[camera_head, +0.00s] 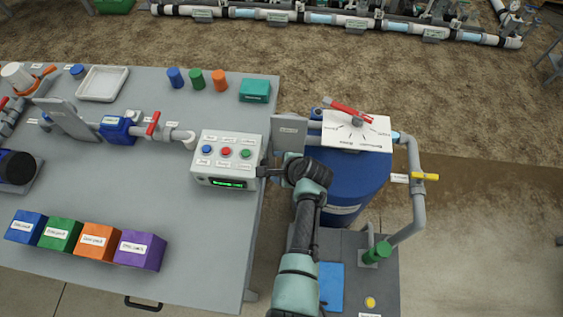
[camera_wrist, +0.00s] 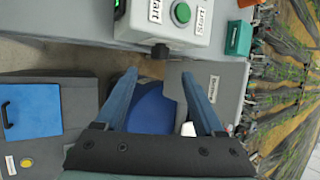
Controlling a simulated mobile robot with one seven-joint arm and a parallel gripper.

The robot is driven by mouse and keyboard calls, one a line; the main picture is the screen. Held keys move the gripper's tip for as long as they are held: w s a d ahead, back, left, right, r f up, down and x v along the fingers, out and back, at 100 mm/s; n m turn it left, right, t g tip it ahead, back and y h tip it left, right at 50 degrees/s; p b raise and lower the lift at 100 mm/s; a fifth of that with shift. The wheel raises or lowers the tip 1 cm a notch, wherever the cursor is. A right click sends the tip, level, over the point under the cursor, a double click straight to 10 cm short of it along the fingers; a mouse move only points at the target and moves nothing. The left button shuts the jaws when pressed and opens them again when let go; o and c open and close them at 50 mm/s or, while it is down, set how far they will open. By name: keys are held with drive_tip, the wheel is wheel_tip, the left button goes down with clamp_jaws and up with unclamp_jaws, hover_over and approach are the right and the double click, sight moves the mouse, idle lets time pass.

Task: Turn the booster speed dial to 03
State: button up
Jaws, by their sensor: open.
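The control box (camera_head: 226,160) is light grey, with blue, red and green buttons and a lit green display (camera_head: 228,184) too small to read. A small dark knob (camera_wrist: 160,51) sticks out of the box's side facing my gripper; no label for it can be read, so I cannot confirm it is the booster speed dial. My gripper (camera_wrist: 159,74) is open, its two blue fingers apart and empty. The knob lies just beyond the fingertips, roughly between them. In the head view, my gripper (camera_head: 284,170) is right of the box, and its dark wrist partly hides the knob.
A grey labelled box (camera_head: 289,130) stands close behind my gripper. A blue tank (camera_head: 350,180) with a white scale plate and red lever (camera_head: 348,112) is at the right. Coloured blocks and piping occupy the grey table (camera_head: 130,190).

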drive_tip(key=shift+v, duration=1.7)
